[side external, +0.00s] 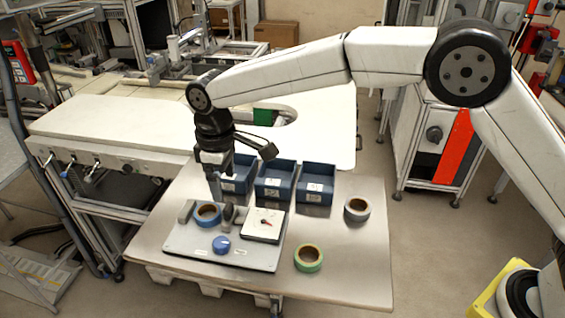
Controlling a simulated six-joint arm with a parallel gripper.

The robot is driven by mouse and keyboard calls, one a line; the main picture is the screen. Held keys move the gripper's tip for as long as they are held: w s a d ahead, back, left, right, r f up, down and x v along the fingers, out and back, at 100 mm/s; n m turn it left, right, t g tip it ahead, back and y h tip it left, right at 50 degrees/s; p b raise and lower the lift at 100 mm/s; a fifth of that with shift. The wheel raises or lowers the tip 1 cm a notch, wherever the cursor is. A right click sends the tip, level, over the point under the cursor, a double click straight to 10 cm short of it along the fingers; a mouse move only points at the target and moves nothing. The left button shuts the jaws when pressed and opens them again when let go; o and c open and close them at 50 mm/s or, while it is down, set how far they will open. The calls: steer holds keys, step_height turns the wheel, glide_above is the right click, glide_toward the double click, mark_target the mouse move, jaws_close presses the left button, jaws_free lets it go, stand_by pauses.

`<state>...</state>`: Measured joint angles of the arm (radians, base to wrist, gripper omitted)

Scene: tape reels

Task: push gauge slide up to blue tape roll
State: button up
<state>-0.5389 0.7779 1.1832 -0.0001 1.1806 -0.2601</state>
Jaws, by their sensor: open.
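The blue tape roll (207,215) lies flat on a light grey gauge board (190,246). A grey block (186,211) stands just left of the roll. A dark upright piece with a grey part, apparently the gauge slide (228,214), stands just right of the roll; I cannot tell if they touch. A white dial panel with a red needle (264,224) is right of the slide. A blue knob (221,245) sits at the board's front. My gripper (215,196) is open, pointing down above or behind the roll. Its fingertips are small and partly unclear.
Blue bins (274,194) stand in a row behind the board. The table's right front is clear.

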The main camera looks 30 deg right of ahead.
mark_target(228, 206)
steer(key=shift+f, duration=3.5)
steer(key=shift+c, duration=0.2)
jaws_close()
steer(key=shift+w+a+r, duration=0.1)
steer(key=shift+w+a, duration=1)
